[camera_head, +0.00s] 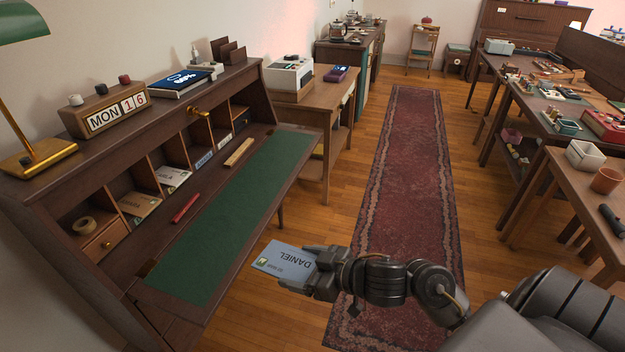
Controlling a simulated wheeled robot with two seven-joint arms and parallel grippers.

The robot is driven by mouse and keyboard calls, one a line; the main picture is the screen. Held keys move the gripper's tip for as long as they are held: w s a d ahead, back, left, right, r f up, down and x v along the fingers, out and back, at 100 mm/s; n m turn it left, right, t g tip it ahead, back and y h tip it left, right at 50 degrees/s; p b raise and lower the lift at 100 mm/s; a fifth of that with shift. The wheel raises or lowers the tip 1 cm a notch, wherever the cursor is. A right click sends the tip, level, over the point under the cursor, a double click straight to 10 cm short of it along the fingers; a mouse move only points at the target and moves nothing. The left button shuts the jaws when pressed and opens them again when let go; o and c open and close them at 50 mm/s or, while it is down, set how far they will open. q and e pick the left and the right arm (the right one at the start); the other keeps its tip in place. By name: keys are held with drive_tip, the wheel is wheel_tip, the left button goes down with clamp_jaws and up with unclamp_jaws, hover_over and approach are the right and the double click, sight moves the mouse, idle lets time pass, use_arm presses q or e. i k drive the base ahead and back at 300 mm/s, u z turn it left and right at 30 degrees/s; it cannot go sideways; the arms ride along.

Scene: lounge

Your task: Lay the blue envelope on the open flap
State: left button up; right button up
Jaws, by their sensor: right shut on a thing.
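The open flap (222,222) of the writing desk has a green surface with a dark wooden border. A red stick-like thing (186,207) and a wooden ruler-like piece (239,152) lie along its inner side. The middle of the green surface is bare. My left gripper is not in view.
Desk pigeonholes hold other envelopes (172,176) and a tape roll (84,226). A calendar block (106,109) and a brass lamp (38,157) stand on top. A red runner rug (405,180) covers the floor on the right. Cluttered tables (545,165) stand beyond it.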

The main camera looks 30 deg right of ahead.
sight(262, 189)
drive_tip(key=z, duration=0.1)
drive_tip(key=i, duration=1)
